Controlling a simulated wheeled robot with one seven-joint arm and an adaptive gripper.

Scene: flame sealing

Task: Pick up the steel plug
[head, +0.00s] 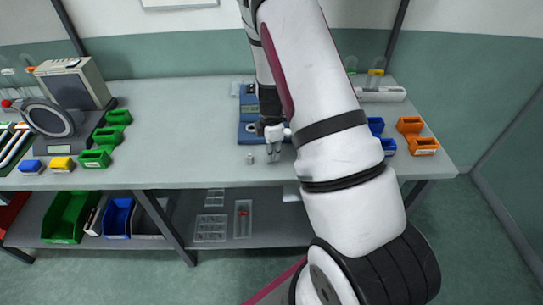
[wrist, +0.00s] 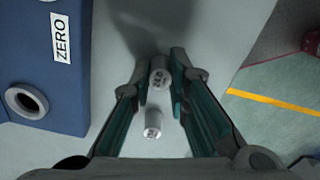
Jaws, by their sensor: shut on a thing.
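My gripper (wrist: 161,76) is shut on a grey cylindrical plug, the steel plug (wrist: 159,74), which sits between its two fingertips in the wrist view. Small dark marks show on its top but are too small to read. A second, lighter silver plug (wrist: 152,124) stands close by, outside the fingertips; it also shows in the head view (head: 250,158), left of my gripper (head: 273,154). In the head view the held plug is too small to make out. I cannot tell whether the held plug touches the bench.
A blue block with a ZERO label and a round ringed hole (wrist: 26,103) stands left of the gripper in the wrist view. Green bins (head: 96,158), blue bins (head: 387,146) and orange bins (head: 424,146) stand further out.

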